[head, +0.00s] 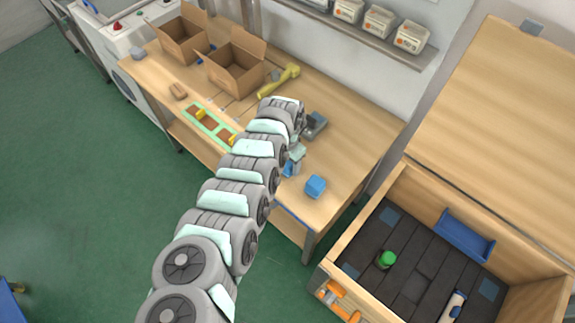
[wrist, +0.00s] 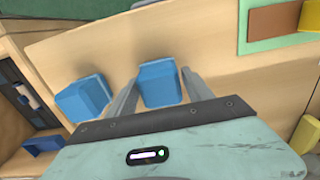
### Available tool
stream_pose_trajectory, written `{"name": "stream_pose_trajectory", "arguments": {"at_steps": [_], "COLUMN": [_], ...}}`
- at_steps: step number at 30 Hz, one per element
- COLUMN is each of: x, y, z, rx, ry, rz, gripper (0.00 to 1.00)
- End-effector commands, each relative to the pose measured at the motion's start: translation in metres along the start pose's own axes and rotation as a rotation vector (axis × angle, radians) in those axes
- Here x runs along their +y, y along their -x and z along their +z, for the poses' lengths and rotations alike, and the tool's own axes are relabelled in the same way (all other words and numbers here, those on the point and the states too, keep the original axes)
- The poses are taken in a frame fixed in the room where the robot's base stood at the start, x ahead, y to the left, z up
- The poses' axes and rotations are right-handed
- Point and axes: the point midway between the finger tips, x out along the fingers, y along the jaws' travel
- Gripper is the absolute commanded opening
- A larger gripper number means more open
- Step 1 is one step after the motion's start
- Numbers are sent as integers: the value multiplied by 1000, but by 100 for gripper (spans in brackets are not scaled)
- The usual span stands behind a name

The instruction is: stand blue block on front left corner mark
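Two blue blocks lie on the wooden table. One blue block (head: 315,187) is near the table's front right; it also shows at left in the wrist view (wrist: 82,99). The other blue block (head: 287,169) is partly hidden by my gripper (head: 294,162). In the wrist view this second block (wrist: 160,84) shows between my two fingers (wrist: 161,80). The fingers are apart, one on each side of it; contact is not clear. Blue square marks lie in the open crate's corners: near left (head: 350,271), far left (head: 390,215) and right (head: 488,289).
The dark-floored crate (head: 340,245) holds a green cylinder (head: 386,260), a blue tray (head: 465,236) and a white-and-blue item (head: 452,307). Cardboard boxes (head: 236,65), a yellow tool (head: 279,81), a grey device (head: 315,124) and a green-framed board (head: 210,124) occupy the table.

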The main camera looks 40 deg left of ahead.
Motion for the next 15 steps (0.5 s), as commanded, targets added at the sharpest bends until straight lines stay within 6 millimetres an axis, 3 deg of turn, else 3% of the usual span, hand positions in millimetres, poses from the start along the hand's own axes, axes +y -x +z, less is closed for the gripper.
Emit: {"name": "stream_pose_trajectory", "arguments": {"at_steps": [15], "x": [0], "y": [0], "z": [0], "rx": [0], "ry": [0], "rz": [0], "gripper": [16]}}
